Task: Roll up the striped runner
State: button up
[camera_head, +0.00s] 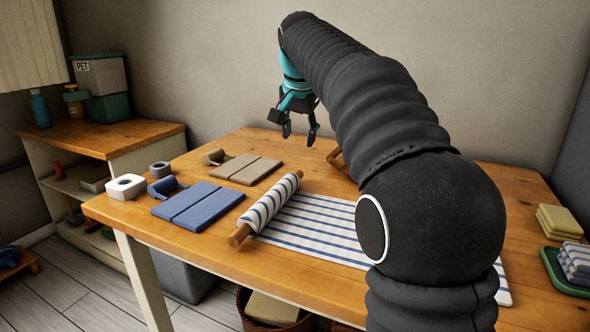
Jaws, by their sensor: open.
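The striped runner (325,222), white with blue stripes, lies flat on the wooden island (420,300). Its left end is wound in a roll (270,203) around a wooden rod whose ends stick out. The right part of the runner passes behind my arm, and a corner shows at the right of it. My gripper (299,135) is open and empty, pointing down, above the far side of the island and apart from the runner. It appears beyond the roll.
A blue folded cloth (197,206) and a beige folded cloth (241,168) lie left of the roll. A white box (126,187) and a grey tape roll (160,170) sit at the left edge. A green tray (566,273) with folded cloths is at right. A wooden object (337,160) is partly hidden by my arm.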

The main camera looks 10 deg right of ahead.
aim_at(298, 172)
jog(key=b+x, duration=0.1)
jog(key=x, duration=1.2)
jog(key=shift+d+f+b, duration=0.1)
jog(key=shift+f+b, duration=0.05)
jog(key=shift+b, duration=0.2)
jog(key=c, duration=0.9)
